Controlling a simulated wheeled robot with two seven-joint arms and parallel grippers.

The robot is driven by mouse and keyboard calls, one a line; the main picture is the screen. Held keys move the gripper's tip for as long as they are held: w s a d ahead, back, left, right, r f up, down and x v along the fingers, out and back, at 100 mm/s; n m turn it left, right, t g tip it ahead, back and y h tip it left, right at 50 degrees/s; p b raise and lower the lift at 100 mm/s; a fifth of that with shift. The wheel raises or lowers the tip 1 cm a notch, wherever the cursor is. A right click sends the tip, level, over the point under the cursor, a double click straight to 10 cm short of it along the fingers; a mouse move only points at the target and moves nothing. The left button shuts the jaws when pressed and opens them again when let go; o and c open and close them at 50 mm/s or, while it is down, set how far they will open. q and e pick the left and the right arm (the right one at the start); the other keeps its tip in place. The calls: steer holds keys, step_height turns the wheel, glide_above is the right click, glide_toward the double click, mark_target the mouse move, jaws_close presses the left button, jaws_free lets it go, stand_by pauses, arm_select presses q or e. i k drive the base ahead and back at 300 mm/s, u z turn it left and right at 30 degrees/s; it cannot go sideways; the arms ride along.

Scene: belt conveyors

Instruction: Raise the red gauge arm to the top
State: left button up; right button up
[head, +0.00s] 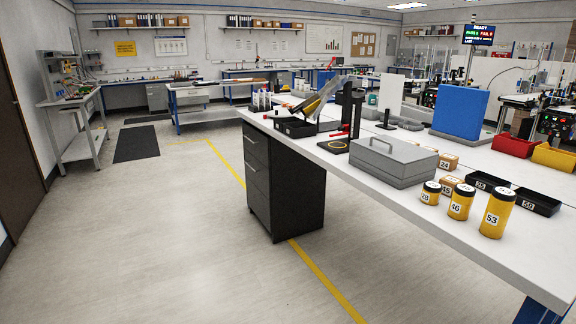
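A black upright gauge stand (350,108) rises from the white bench, left of the middle of its length. A small red piece, which looks like the gauge arm (339,133), shows low at the stand's left side. It is near the foot of the stand and small in the picture, so its exact angle is hard to tell. A black base with a yellow ring (334,147) lies on the bench just below it. Neither of my grippers shows in the head view.
A grey lidded case (393,162) sits right of the stand, with yellow numbered jars (495,213) farther right. A black tray (295,128) and a tilted grey-and-yellow item (316,97) stand to the left. The floor (150,230) left of the bench is clear.

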mark_target(344, 128)
steer(key=u, duration=0.75)
steer(key=i, duration=1.9)
steer(key=z, duration=0.2)
steer(key=i, duration=1.7)
steer(key=z, duration=1.05)
